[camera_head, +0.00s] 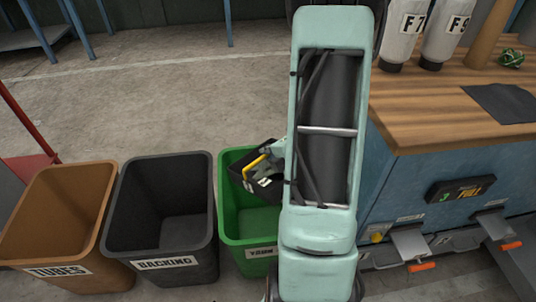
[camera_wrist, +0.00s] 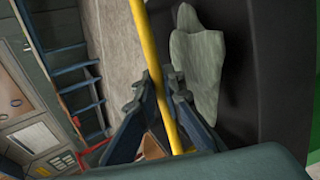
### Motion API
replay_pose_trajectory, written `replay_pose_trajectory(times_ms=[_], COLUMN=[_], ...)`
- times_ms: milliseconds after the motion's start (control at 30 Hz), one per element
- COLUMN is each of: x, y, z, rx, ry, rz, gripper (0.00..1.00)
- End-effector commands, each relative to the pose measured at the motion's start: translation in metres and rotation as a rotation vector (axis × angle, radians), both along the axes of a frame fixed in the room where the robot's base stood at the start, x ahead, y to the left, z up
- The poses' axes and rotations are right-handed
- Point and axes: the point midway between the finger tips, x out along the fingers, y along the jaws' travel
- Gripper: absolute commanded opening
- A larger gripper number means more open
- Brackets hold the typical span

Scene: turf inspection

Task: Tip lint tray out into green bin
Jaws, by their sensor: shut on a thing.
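The lint tray is a black tray (camera_head: 239,157) with a yellow handle bar (camera_wrist: 161,60). In the head view it is held over the back part of the green bin (camera_head: 229,225) and looks tilted. My gripper (camera_head: 262,175) is shut on the yellow bar, with a finger on each side of it in the wrist view (camera_wrist: 160,95). A pale grey clump of lint (camera_wrist: 199,55) lies against the tray's dark inside in the wrist view. My arm hides the right side of the green bin. The bin's label is partly legible and seems to read YARN.
A black bin (camera_head: 120,215) marked BACKING and a brown bin (camera_head: 88,240) marked TUBES stand left of the green bin. The floor behind the bins is clear.

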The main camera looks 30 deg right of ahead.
Motion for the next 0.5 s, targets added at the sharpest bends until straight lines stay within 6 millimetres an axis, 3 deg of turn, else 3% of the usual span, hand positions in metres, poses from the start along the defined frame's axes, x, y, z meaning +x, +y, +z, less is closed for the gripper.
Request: replay_pose_trajectory(times_ms=[367, 500], x=[0.0017, 0.0005], y=[0.0004, 0.0012], z=[0.0120, 0.0054], rx=[-0.045, -0.055], ry=[0.209, 0.288], rz=[0.004, 0.005], gripper=[0.00, 0.00])
